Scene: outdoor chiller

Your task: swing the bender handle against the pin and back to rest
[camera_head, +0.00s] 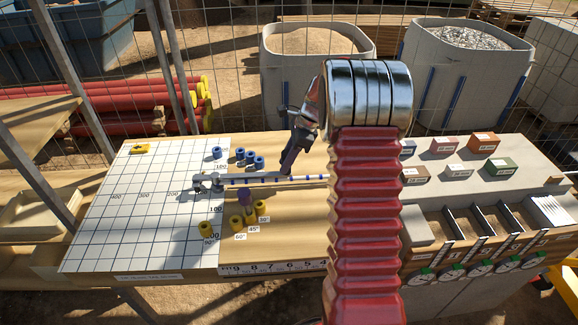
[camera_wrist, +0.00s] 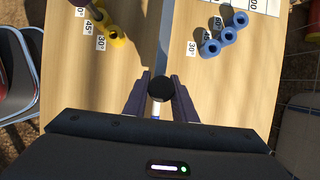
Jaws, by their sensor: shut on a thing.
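The bender handle is a grey bar (camera_head: 238,180) lying along the board, its pivot end at the left on the white grid plate (camera_head: 140,210). In the wrist view the bar (camera_wrist: 165,40) runs up from a round black knob (camera_wrist: 161,88). My gripper (camera_head: 287,170) is over the bar's right part; in the wrist view its two dark fingers (camera_wrist: 160,98) are shut on the knob from both sides. A purple-headed pin (camera_head: 244,196) stands upright at the yellow collars near the 45° label, on the near side of the bar and apart from it.
Blue collars (camera_head: 249,159) stand beyond the bar and yellow collars (camera_head: 236,222) on its near side, with angle labels. A rod with blue bands (camera_head: 310,177) extends right. A grey bin unit (camera_head: 470,215) with coloured boxes stands at the right.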

